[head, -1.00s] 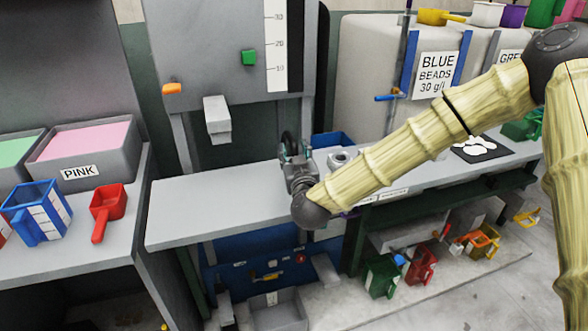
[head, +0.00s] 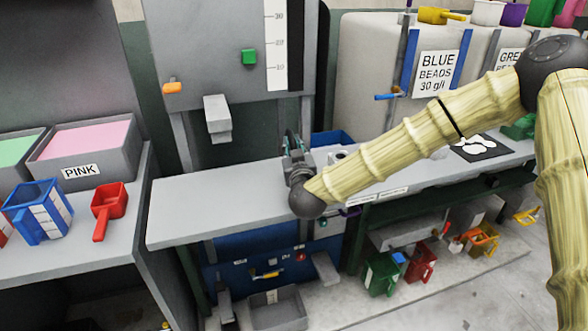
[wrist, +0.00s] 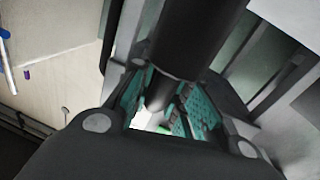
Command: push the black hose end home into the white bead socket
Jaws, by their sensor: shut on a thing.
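My gripper (wrist: 165,105) is shut on the black hose (wrist: 195,38), which runs as a thick dark cylinder from the top of the wrist view down between the teal finger pads. A narrower dark end (wrist: 158,92) shows between the pads. A bright white patch lies just below it, too small to identify as the white bead socket. In the head view my gripper (head: 293,148) is above the grey bench (head: 220,205), at the foot of the press, and the hose cannot be made out. I cannot tell whether the hose end touches the socket.
A pale grey spout (head: 217,118) juts from the press (head: 215,40) left of my gripper. A blue bin (head: 332,138) and a small grey-white round part (head: 338,155) are close on the right. The bench's left end is clear. A red scoop (head: 108,200) stands on the left table.

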